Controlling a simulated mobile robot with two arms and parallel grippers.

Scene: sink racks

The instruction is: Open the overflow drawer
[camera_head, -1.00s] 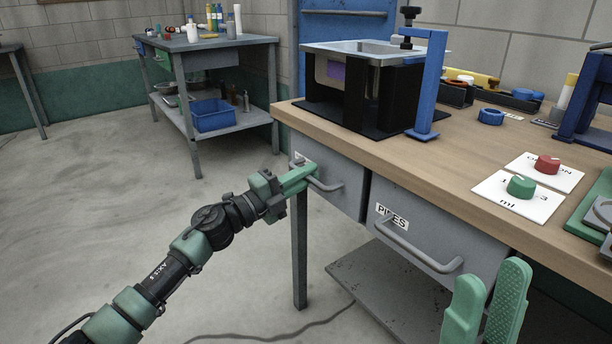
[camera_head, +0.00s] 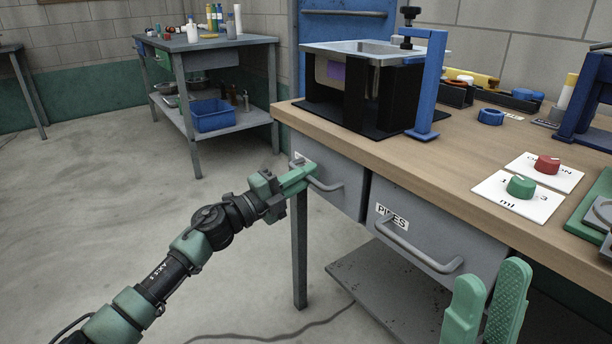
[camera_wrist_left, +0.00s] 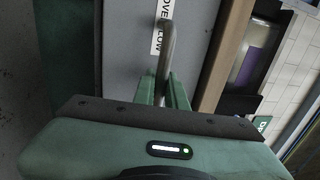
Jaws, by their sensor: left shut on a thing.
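The overflow drawer (camera_head: 349,186) is the left grey drawer under the wooden bench top, and its front looks flush with the bench. Its label (camera_wrist_left: 160,32), reading "OVERFLOW", shows in the left wrist view beside the bar handle (camera_wrist_left: 167,50). My left gripper (camera_head: 308,174) is shut on this handle (camera_head: 325,186), with a green finger on each side of it in the left wrist view. My right gripper (camera_head: 486,305) is at the bottom right of the head view, fingers apart and empty, in front of the pipes drawer.
The drawer labelled "PIPES" (camera_head: 440,235) is to the right, with its own handle (camera_head: 418,247). A lower shelf (camera_head: 385,290) and a table leg (camera_head: 299,250) are below. A sink unit (camera_head: 365,90) stands on the bench top (camera_head: 440,165). Open floor (camera_head: 240,240) lies left.

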